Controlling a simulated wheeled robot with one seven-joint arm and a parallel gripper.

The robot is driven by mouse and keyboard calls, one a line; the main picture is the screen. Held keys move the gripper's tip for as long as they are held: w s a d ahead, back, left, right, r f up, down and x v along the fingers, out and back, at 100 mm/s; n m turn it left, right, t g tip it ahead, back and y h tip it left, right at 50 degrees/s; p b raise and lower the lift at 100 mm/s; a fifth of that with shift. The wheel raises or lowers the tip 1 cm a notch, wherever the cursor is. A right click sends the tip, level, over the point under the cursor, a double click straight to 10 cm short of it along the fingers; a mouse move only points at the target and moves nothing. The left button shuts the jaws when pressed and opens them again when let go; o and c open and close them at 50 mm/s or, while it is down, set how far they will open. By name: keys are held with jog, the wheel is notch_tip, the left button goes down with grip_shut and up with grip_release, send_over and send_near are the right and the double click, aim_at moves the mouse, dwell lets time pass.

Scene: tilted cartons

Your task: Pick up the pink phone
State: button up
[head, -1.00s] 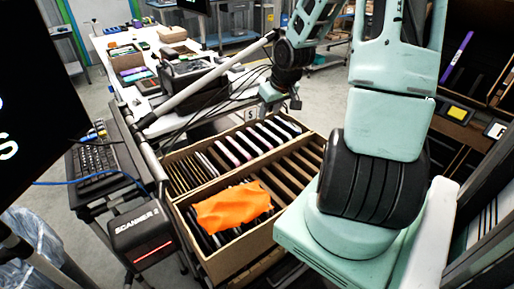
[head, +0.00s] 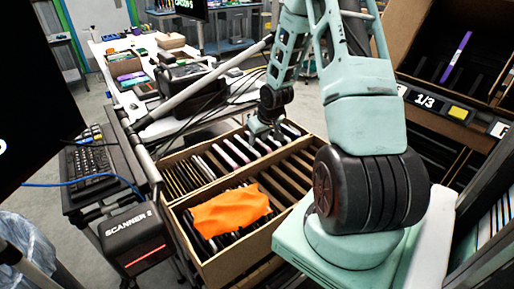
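A carton (head: 209,279) holds phones standing on edge in slots. A pale pinkish phone (head: 237,151) stands in the back row among dark and white-edged phones; at this size I cannot be sure it is the pink one. My gripper (head: 264,138) points down over the back row, just right of that phone, close to or among the phone tops. It hides part of the row behind it. Its fingers are too small to tell whether they are open or shut, or whether they touch a phone.
An orange cloth (head: 230,210) lies over phones in the front row. A scanner (head: 133,238) and a keyboard (head: 88,160) stand at left. A tilted carton with a purple item (head: 456,57) stands at right. A cluttered white table (head: 150,120) is behind.

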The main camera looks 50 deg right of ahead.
jog(key=shift+w+f, duration=0.2)
jog(key=shift+f, duration=0.35)
grip_shut()
jog(key=shift+r, duration=0.15)
